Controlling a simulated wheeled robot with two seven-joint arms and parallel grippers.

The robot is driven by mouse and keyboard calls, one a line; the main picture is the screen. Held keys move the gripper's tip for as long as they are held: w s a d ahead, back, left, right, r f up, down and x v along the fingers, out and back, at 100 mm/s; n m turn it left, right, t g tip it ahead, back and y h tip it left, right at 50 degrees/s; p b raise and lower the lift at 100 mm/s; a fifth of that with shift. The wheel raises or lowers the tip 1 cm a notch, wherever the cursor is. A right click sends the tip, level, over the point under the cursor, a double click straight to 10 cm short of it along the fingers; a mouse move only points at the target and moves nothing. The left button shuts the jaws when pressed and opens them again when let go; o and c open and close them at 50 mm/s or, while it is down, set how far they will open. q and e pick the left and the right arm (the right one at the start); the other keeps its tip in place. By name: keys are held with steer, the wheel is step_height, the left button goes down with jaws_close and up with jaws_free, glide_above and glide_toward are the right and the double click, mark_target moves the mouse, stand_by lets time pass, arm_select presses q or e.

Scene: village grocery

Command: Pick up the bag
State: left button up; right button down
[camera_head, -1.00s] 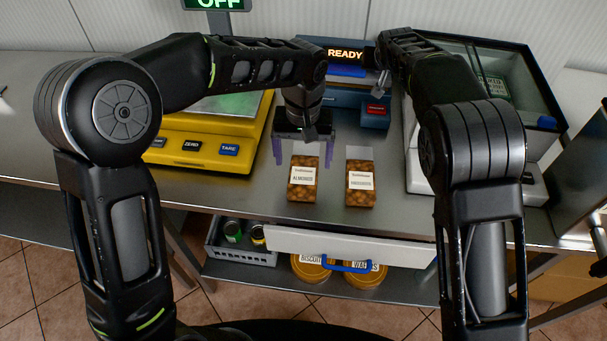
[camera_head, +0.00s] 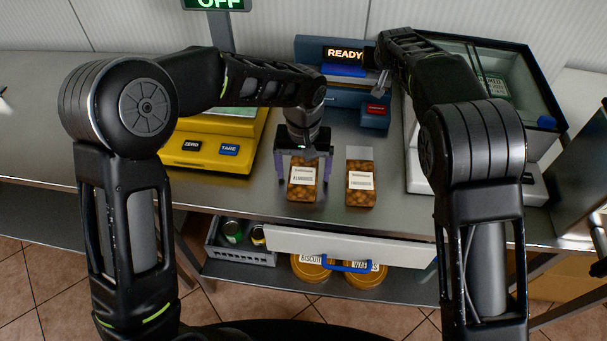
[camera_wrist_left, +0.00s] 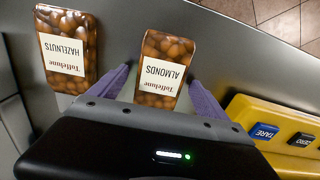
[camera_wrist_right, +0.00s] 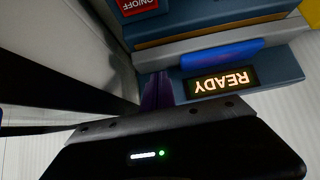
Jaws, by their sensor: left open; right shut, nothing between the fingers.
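A bag of almonds (camera_head: 302,181) with a white label lies on the steel counter. My left gripper (camera_head: 303,178) is open above it, one finger on each side of the bag. In the left wrist view the almonds bag (camera_wrist_left: 161,72) shows between the two purple fingers (camera_wrist_left: 160,90); I cannot tell whether they touch it. A second bag, labelled hazelnuts in the left wrist view (camera_wrist_left: 67,50), lies to the right of it in the head view (camera_head: 360,182). My right gripper (camera_head: 382,84) is shut and empty, near the blue device with the READY display.
A yellow scale (camera_head: 212,150) stands left of the bags. The blue device (camera_head: 375,118) with the READY display (camera_head: 345,54) is behind them. A white machine (camera_head: 533,188) is at the right.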

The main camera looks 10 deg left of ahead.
mark_target(303, 173)
arm_select(q)
steer(key=c, duration=1.6)
steer(key=shift+o, duration=0.2)
step_height(303, 173, up, 10)
stand_by(0.5)
